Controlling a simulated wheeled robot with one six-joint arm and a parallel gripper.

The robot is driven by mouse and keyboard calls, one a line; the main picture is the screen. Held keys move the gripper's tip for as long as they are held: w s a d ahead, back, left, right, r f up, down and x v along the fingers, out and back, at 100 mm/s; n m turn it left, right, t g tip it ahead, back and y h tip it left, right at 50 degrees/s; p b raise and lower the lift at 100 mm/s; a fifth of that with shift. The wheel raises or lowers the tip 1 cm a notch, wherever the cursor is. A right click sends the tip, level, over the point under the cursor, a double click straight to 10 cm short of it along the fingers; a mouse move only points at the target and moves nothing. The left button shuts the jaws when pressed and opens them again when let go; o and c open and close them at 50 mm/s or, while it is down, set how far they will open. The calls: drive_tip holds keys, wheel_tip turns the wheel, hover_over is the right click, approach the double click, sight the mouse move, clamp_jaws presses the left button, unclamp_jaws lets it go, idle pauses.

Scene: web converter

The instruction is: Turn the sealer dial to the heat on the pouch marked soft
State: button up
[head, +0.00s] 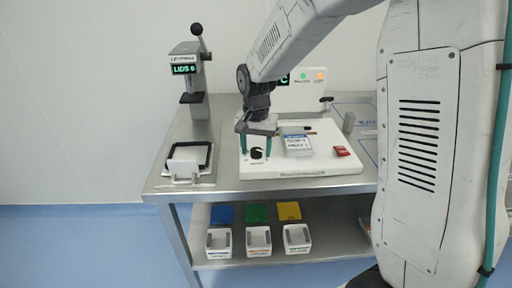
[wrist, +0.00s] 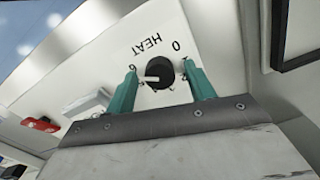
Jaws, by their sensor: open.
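The sealer dial (head: 257,153) is a round black knob on the white sealer base (head: 315,168). In the wrist view the dial (wrist: 160,72) has a white pointer bar, with HEAT and a 0 printed near it; other marks are partly hidden by my fingers. My gripper (head: 256,149) is open, with its teal fingers on either side of the dial; contact cannot be told. The wrist view shows my gripper (wrist: 160,66) the same way. A white and blue packet with printing (head: 297,144) lies on the base, right of the dial. I cannot read a soft marking.
A red block (head: 342,151) lies on the base at right. A lidding press (head: 188,70) and a white tray with a black frame (head: 187,162) stand at left on the steel table (head: 165,187). White cradles and coloured sheets (head: 256,213) sit on the lower shelf.

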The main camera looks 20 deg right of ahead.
drive_tip(key=c, duration=1)
drive_tip(key=shift+n, duration=0.3)
drive_tip(key=n, duration=0.3)
drive_tip(key=shift+n, duration=2)
drive_tip(key=o, duration=1)
